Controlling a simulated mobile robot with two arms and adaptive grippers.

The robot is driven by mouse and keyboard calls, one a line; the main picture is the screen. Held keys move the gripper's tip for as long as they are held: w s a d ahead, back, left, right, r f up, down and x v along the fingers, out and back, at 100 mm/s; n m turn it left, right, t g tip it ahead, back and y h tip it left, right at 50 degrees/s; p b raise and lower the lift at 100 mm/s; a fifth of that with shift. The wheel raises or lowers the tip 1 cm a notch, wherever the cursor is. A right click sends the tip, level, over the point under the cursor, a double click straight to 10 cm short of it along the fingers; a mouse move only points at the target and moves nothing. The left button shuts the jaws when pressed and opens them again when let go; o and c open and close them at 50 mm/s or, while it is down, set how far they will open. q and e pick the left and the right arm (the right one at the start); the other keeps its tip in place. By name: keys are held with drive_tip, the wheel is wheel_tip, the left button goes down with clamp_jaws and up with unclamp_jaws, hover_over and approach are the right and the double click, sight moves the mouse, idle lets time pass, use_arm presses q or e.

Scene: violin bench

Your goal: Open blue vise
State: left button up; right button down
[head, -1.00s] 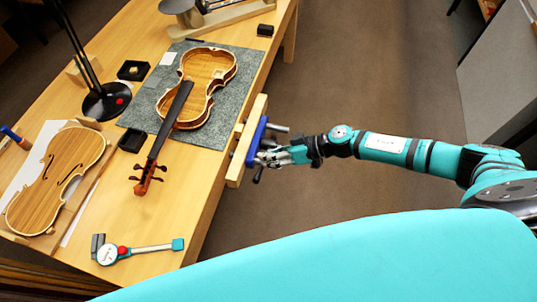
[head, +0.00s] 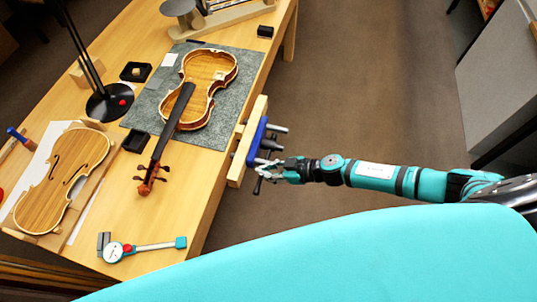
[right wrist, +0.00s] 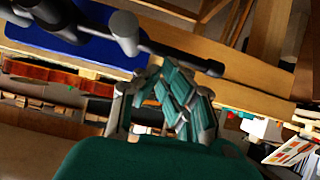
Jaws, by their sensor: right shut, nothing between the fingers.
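The blue vise (head: 257,142) is mounted on the front edge of the bench with light wooden jaws (head: 240,165). Its grey rods and dark screw end stick out to the right. A thin dark handle bar hangs at its outer end; it also shows in the right wrist view (right wrist: 185,57). The blue body fills the upper left there (right wrist: 88,52). My right gripper (head: 268,170) is by the handle, its fingers shut and empty. In the right wrist view its fingers (right wrist: 160,98) are below the handle bar; contact cannot be told. My left gripper is out of view.
An open violin body (head: 212,75) lies on a grey mat (head: 150,108). A violin top (head: 62,175), a dial gauge (head: 150,246), a black lamp base (head: 108,104) and small black boxes are on the bench. Floor right of the bench is clear.

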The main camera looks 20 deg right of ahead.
drive_tip(key=shift+s+a+f, duration=0.15)
drive_tip(key=shift+f, duration=0.55)
